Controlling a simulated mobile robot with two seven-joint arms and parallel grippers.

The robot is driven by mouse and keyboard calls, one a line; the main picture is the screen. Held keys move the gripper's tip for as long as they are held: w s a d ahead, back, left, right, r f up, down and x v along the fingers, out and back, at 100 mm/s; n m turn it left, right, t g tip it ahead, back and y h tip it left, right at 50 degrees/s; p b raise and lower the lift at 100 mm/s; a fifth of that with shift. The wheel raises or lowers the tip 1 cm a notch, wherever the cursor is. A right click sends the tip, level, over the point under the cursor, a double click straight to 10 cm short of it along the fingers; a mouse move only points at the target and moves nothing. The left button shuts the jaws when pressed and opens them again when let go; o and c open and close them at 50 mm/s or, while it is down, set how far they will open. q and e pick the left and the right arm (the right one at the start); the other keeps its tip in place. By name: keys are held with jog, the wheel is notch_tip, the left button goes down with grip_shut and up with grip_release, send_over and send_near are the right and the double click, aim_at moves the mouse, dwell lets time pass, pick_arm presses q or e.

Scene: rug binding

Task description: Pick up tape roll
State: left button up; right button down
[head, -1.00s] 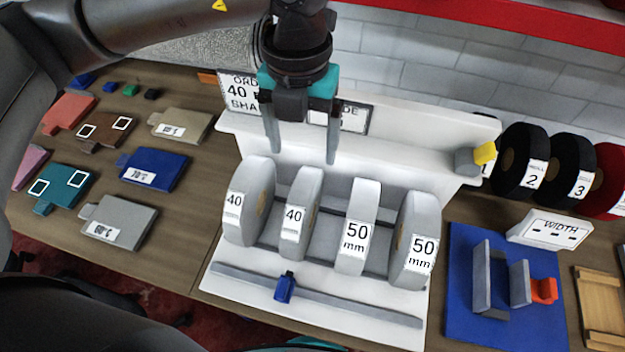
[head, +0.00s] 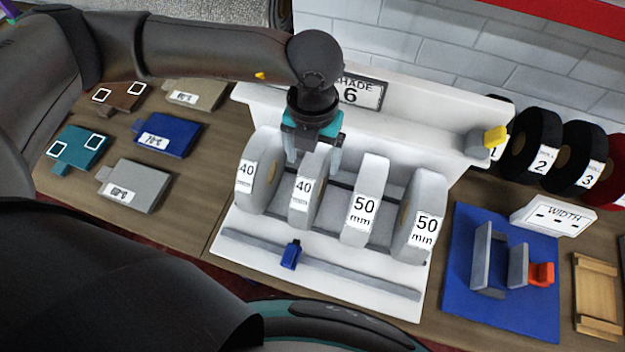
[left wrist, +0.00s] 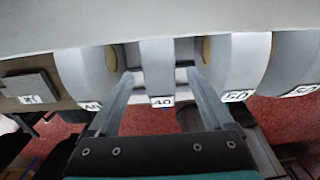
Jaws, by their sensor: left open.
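Several grey tape rolls stand upright in a white rack (head: 245,222). The left wrist view shows this roll (left wrist: 158,68) between the two spread fingers (left wrist: 160,85), with gaps on both sides. My right gripper is not in view.
A rail with a blue slider (head: 291,254) runs along the rack's front. A yellow-tipped piece (head: 495,136) is on the rack's right end. Black rolls (head: 530,145), a blue board (head: 460,285) and a wooden tray (head: 598,290) are at right. Colored cards (head: 168,134) lie at left.

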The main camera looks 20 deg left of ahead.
pick_arm(q)
jog(key=shift+f, duration=1.45)
jog(key=shift+c, duration=0.2)
grip_shut()
jog(key=shift+w, duration=0.1)
